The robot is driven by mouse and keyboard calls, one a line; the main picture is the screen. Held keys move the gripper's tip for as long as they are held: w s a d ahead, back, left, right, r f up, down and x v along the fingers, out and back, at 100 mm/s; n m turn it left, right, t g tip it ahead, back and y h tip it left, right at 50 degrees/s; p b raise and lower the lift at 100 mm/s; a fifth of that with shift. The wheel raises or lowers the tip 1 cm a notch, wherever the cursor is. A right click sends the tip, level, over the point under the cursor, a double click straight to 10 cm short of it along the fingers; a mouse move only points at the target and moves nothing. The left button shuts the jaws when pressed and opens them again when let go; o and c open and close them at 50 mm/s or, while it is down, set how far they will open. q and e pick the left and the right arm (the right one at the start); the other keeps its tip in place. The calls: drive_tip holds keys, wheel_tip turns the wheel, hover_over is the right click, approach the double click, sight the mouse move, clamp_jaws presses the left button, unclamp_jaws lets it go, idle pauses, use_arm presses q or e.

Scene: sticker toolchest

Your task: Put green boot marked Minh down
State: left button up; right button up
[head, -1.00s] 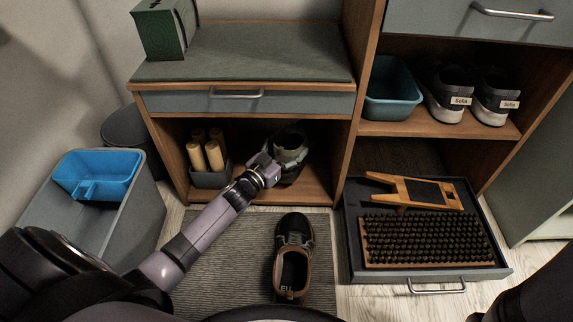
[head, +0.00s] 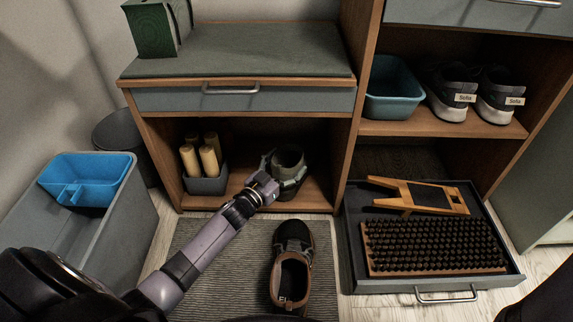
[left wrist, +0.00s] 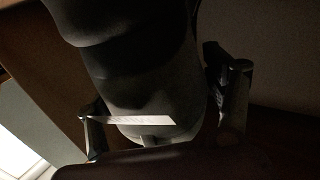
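The dark green boot (head: 288,163) stands upright in the lower bay of the bench, on its wooden floor (head: 313,195), right of the middle. My left gripper (head: 279,178) is at its front, with one finger on each side. In the left wrist view, the boot (left wrist: 150,85) lies between the widely spread fingers of my left gripper (left wrist: 165,115). They look open around it. A pale name strip (left wrist: 142,120) crosses the boot there; its writing is too dim to read. My right gripper is not in view.
A grey holder (head: 206,184) with several tan rollers stands left of the boot. The bay's right wall (head: 345,150) is close on the right. A dark shoe (head: 291,262) lies on the striped mat (head: 210,285). An open drawer (head: 440,286) with a brush (head: 435,245) is at right.

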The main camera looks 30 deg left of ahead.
use_arm(q)
drive_tip(key=shift+o, duration=1.3)
drive_tip(key=shift+r, duration=0.1)
drive_tip(key=shift+s+p, duration=0.35)
drive_tip(key=shift+p, duration=0.05)
drive_tip(key=s+a+p, duration=0.2)
drive_tip(key=s+p, duration=0.4)
drive_tip(key=s, duration=0.5)
